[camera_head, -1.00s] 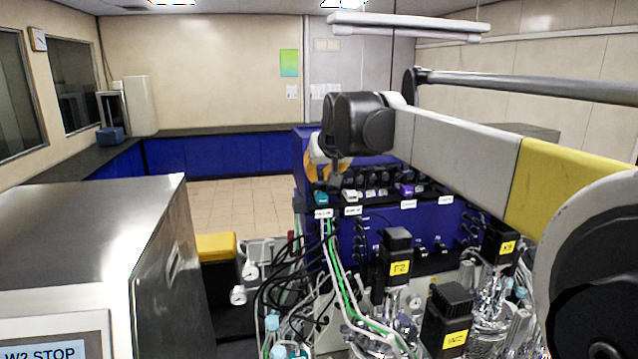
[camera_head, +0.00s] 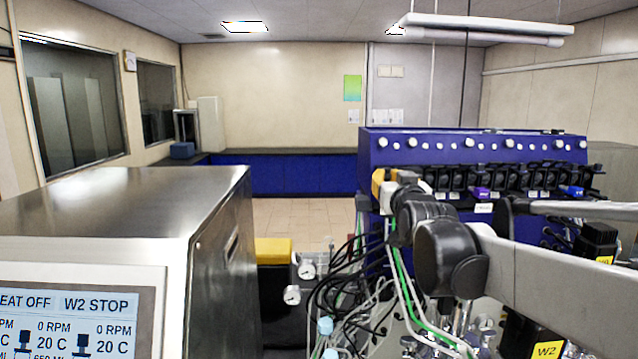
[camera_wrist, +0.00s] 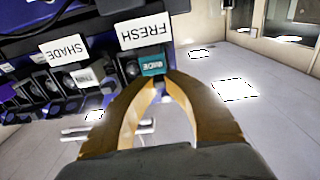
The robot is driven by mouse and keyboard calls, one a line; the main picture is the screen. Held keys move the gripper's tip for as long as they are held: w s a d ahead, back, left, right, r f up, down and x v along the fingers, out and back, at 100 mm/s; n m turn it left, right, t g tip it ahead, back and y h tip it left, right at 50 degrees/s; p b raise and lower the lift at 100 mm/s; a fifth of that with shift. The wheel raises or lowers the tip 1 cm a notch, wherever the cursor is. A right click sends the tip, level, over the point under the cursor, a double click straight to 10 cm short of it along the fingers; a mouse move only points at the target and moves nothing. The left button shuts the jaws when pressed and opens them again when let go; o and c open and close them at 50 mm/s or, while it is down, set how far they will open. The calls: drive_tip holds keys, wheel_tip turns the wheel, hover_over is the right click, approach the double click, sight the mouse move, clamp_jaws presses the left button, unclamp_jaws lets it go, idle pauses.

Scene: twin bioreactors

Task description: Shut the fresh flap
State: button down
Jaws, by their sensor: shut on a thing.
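The fresh flap (camera_wrist: 152,65) is a small teal-tagged piece beside the white FRESH label (camera_wrist: 145,33), which appears upside down in the wrist view. My gripper (camera_wrist: 165,88) has its tan fingers drawn together at the teal piece and is shut on it. The fingertips hide part of the flap, so its exact angle is unclear. In the head view my gripper (camera_head: 382,186) is at the left end of the row of black units on the blue bioreactor housing (camera_head: 400,150). The flap is hidden there behind my gripper and wrist.
A SHADE label (camera_wrist: 63,50) and more black units sit along the row beside the flap. Tubes and cables (camera_head: 350,285) hang below my gripper. A steel cabinet (camera_head: 120,205) with a display (camera_head: 70,322) stands at left. A black W2 block (camera_head: 545,335) is at lower right.

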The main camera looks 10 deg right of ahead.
drive_tip(key=shift+w+f+t+b, duration=0.15)
drive_tip(key=shift+t+b, duration=0.75)
drive_tip(key=shift+b, duration=0.1)
drive_tip(key=c, duration=1.4)
unclamp_jaws()
drive_tip(key=v, duration=1.2)
drive_tip(key=shift+f, duration=0.15)
